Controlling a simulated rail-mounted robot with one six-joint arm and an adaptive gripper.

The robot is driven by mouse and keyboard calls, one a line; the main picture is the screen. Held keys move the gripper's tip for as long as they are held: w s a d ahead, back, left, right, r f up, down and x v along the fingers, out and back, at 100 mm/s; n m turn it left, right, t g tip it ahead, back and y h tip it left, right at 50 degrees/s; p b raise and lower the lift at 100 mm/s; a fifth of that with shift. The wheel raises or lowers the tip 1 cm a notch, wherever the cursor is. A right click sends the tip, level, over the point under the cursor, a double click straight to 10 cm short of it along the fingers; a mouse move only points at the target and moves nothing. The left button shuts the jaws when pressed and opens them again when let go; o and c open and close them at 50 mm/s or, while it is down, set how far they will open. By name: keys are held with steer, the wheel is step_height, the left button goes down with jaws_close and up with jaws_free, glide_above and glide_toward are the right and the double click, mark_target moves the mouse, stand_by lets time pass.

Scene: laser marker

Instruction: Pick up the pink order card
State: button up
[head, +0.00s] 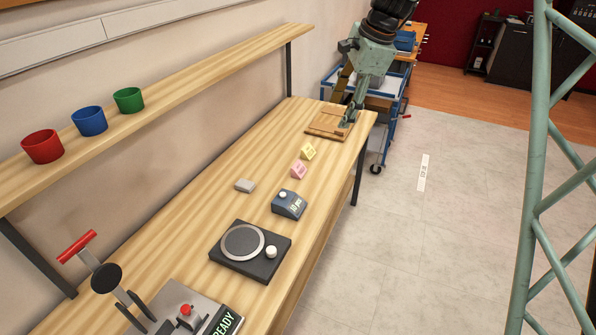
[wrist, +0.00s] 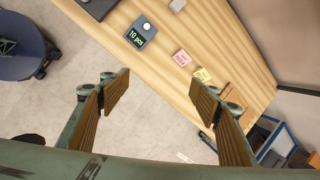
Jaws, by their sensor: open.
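The pink order card (head: 299,170) stands tilted like a small wedge on the wooden table, in front of a yellow card (head: 308,151). In the wrist view the pink card (wrist: 181,58) shows between and beyond my fingers, near the table's edge, with the yellow card (wrist: 201,75) to its right. My gripper (head: 348,114) is at the far end of the table, over or near a wooden board, apart from the pink card. In the wrist view my gripper (wrist: 160,95) is wide open, with nothing between its fingers.
A "10 pcs" device (head: 289,204) and a small grey block (head: 245,186) stand nearer than the cards. A black turntable-like unit (head: 250,250) is nearer still. The wooden board (head: 325,121) lies at the far end. A shelf with cups (head: 129,99) runs along the wall.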

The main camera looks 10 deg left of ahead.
steer(key=w+a+f+m, duration=0.3)
steer(key=w+a+f, duration=0.2)
steer(key=w+f, duration=0.5)
steer(key=m+y, duration=0.1)
steer(key=m, duration=0.3)
glide_toward(298, 166)
steer(key=r, duration=0.1)
steer(key=d+r, duration=0.1)
steer(key=r, duration=0.1)
steer(key=shift+w+r+g+p, duration=0.1)
steer(key=shift+w+g+p, duration=0.1)
steer(key=shift+g+p, duration=0.15)
steer(key=shift+b+x, duration=0.45)
steer(key=shift+x, duration=3.8)
steer(key=shift+b+x, duration=0.35)
steer(key=shift+x, duration=2.25)
steer(key=shift+s+d, duration=0.15)
steer(key=shift+c, duration=0.7)
